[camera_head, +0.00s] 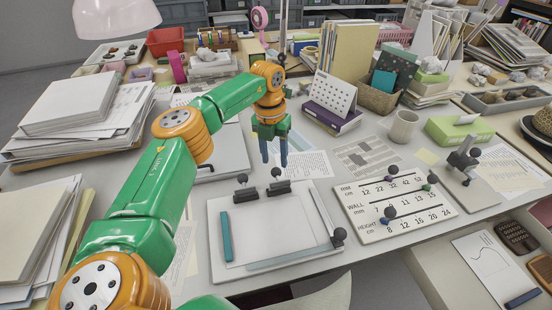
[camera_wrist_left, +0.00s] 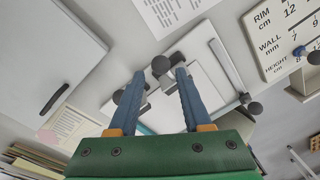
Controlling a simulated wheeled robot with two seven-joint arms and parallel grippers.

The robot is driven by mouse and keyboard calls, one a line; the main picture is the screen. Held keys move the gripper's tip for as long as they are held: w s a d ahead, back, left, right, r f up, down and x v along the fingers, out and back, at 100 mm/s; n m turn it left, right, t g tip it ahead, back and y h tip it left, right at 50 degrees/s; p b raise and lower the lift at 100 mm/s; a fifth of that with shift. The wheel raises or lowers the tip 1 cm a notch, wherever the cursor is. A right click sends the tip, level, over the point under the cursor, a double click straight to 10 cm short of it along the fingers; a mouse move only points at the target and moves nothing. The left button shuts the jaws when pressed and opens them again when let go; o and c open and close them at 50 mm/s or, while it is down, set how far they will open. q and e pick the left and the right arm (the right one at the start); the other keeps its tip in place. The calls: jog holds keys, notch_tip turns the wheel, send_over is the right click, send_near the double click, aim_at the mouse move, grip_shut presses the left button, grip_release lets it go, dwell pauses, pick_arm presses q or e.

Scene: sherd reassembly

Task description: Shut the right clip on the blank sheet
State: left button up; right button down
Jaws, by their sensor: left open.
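A blank white sheet (camera_head: 280,228) lies on a pale board (camera_head: 219,272) on the desk. Two dark clips with round knobs sit at the board's far edge. The right clip (camera_head: 279,188) has its knob standing up; I cannot tell whether its jaw presses the sheet. The left clip (camera_head: 245,194) is beside it. My left gripper (camera_head: 274,162) is open and empty, pointing down just behind the right clip. In the left wrist view its blue fingers (camera_wrist_left: 160,72) appear on either side of the right clip's knob (camera_wrist_left: 160,65); the left finger partly covers the left clip. My right gripper is not in view.
A teal bar (camera_head: 226,236) lies along the sheet's left side. A ruler arm with a dark knob (camera_head: 338,236) runs down the board's right side. A number board (camera_head: 395,205) with pegs lies to the right. A grey mug (camera_head: 404,126) stands behind it.

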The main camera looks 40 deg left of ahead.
aim_at(275, 169)
pick_arm(q)
jog(key=f, duration=0.3)
jog(key=shift+s+d+f, duration=0.2)
jog(key=shift+d+f, duration=0.05)
jog(key=shift+f, duration=0.15)
jog(key=shift+w+a+f, duration=0.1)
jog(key=shift+w+f, duration=0.05)
jog(key=shift+f, duration=0.1)
jog(key=shift+r, duration=0.1)
grip_shut()
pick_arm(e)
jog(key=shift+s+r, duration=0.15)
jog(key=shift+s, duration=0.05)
pick_arm(q)
jog(key=shift+r, duration=0.1)
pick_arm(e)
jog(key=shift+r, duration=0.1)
